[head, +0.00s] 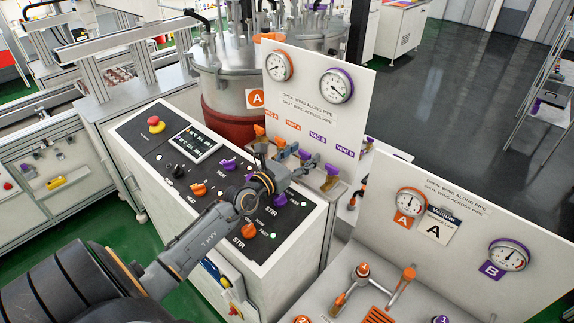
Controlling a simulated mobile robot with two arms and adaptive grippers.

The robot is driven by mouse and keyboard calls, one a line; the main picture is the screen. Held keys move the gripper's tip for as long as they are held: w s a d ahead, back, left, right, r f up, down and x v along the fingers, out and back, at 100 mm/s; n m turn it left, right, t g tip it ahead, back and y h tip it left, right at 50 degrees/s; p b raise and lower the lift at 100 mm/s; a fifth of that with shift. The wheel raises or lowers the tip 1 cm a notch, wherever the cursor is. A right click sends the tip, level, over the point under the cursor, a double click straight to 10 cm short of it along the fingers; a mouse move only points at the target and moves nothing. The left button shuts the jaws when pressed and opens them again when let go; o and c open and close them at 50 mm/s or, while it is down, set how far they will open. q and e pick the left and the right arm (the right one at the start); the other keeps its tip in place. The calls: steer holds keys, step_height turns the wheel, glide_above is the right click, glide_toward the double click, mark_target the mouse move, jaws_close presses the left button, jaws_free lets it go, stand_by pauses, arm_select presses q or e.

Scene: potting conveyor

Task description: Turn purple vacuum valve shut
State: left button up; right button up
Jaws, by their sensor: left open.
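The purple vacuum valve (305,155) is under the VAC B label on the white upright panel (310,108). It is small and partly hidden by my left gripper, so I cannot tell which way its wing points. My left gripper (298,157) is open, with its fingers at the purple valve. I cannot tell whether they touch it. My right gripper is not in view.
Orange valves (259,130) stand left of the purple one, and a brass valve body (329,181) is to its right. A control console (150,152) with knobs lies under my arm. A steel tank (222,85) stands behind. A second gauge panel (470,225) is at right.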

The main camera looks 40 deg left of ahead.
arm_select(q)
steer(key=s, duration=0.7)
steer(key=s+a, duration=0.1)
steer(key=s, duration=0.3)
stand_by(0.4)
